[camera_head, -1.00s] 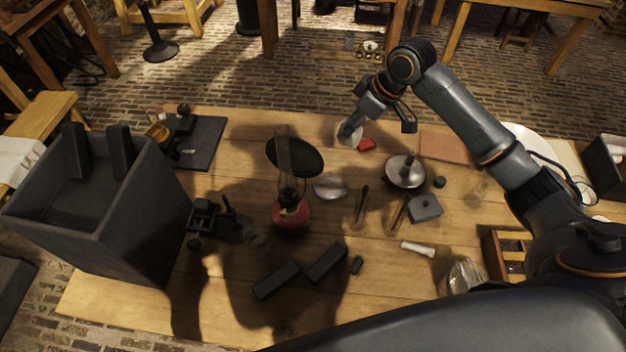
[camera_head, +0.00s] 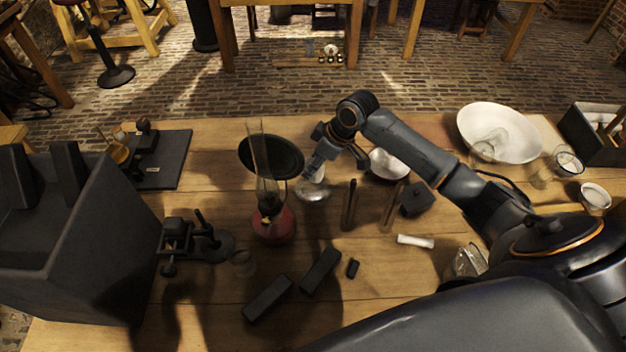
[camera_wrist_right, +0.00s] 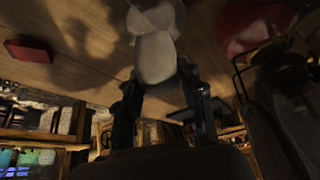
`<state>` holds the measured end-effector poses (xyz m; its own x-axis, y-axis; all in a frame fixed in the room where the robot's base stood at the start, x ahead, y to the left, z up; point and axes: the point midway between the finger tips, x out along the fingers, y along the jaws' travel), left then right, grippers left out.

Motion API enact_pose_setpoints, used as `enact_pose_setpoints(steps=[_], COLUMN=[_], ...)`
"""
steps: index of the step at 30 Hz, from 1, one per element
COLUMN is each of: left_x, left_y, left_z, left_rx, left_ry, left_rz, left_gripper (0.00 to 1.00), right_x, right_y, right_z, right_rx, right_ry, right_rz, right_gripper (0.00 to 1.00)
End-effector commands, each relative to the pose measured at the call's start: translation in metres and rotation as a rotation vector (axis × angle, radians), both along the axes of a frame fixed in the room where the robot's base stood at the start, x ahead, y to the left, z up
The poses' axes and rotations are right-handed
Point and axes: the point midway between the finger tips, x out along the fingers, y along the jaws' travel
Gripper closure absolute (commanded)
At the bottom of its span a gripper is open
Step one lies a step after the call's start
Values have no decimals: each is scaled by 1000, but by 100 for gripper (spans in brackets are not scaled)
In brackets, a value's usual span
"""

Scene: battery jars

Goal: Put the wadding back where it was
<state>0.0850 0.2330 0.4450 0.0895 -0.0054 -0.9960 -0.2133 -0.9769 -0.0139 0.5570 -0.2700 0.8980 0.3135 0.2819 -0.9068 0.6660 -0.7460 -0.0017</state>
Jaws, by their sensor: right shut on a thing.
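A pale, rounded piece of wadding (camera_wrist_right: 155,58) is between the fingers of my right gripper in the right wrist view. In the head view the right gripper (camera_head: 314,166) points down over the table's middle, and the wadding (camera_head: 317,174) shows only partly at its tips. A clear round glass dish (camera_head: 312,191) lies just below the gripper. In the wrist view this dish (camera_wrist_right: 155,18) appears right beyond the wadding; I cannot tell whether they touch. My left gripper is not in view.
A red lamp (camera_head: 273,226) with a glass chimney and dark round shade (camera_head: 271,157) stands close left of the gripper. Dark upright rods (camera_head: 349,205) and a white bowl (camera_head: 388,165) are to the right. A large dark box (camera_head: 105,250) fills the left.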

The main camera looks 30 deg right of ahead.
Motion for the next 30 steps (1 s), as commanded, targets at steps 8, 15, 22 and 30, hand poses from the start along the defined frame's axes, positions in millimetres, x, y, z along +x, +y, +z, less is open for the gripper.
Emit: enact_pose_setpoints(steps=[8,15,22,30], left_x=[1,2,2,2], left_y=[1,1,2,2], left_z=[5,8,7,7], left_rx=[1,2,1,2], left_ry=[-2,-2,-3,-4], left_rz=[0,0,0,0], left_gripper=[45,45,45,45], right_x=[0,0,0,0], right_y=[0,0,0,0], right_z=[-26,-56,-56,-59], right_rx=[0,-1,-2,-1], right_ry=[2,1,0,-1], right_rz=[0,0,0,0], right_gripper=[87,87,87,39])
